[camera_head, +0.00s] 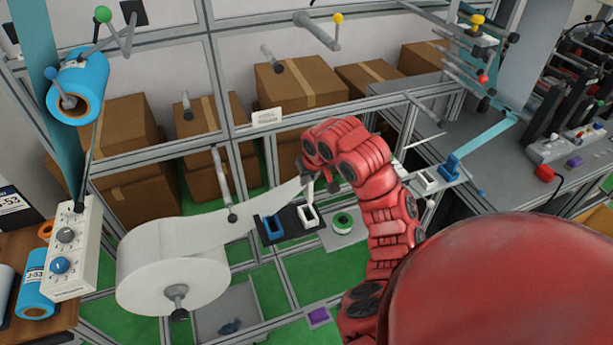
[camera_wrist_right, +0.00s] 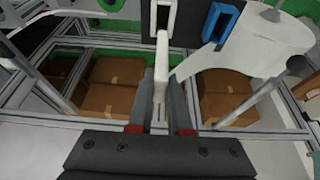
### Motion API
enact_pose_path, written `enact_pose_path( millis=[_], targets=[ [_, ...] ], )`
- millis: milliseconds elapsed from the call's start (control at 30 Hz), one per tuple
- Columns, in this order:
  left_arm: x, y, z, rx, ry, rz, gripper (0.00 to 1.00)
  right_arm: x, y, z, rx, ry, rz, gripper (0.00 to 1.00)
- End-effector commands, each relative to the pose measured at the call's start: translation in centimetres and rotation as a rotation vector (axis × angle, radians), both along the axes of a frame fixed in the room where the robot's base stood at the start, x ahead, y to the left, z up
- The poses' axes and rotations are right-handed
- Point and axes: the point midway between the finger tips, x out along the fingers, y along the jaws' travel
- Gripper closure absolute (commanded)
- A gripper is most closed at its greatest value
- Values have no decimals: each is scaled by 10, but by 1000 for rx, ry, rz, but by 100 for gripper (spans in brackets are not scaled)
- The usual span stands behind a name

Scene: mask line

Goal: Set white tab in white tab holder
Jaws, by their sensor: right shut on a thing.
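My right gripper (camera_head: 312,178) points down over the dark plate and is shut on the white tab (camera_wrist_right: 161,72). In the right wrist view the tab stands between the two grey fingers (camera_wrist_right: 160,98), its far end overlapping the near edge of the white tab holder (camera_wrist_right: 153,18). The holder is an upright-looking white rectangular frame with an opening; in the head view it (camera_head: 308,216) sits just below the tab (camera_head: 309,190). Whether they touch I cannot tell. My left gripper is not in view.
A blue holder (camera_head: 273,228) is beside the white one. A large white roll (camera_head: 172,270) feeds a white strip past it on the left. A green-and-white ring (camera_head: 343,221) lies on a grey plate to the right. Metal frame bars (camera_head: 220,175) and cardboard boxes (camera_head: 283,82) are behind.

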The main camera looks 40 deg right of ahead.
Motion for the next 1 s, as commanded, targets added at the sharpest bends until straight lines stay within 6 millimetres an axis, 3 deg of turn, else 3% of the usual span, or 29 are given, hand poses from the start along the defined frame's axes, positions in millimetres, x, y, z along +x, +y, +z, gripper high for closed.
enact_pose_path(
  millis=[267, 1000],
  targets=[
    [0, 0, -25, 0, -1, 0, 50, 0, 0, -25, 0, -1, 0, 100],
    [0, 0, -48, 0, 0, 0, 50, 0, 1, -79, 0, 0, 0, 100]
  ],
)
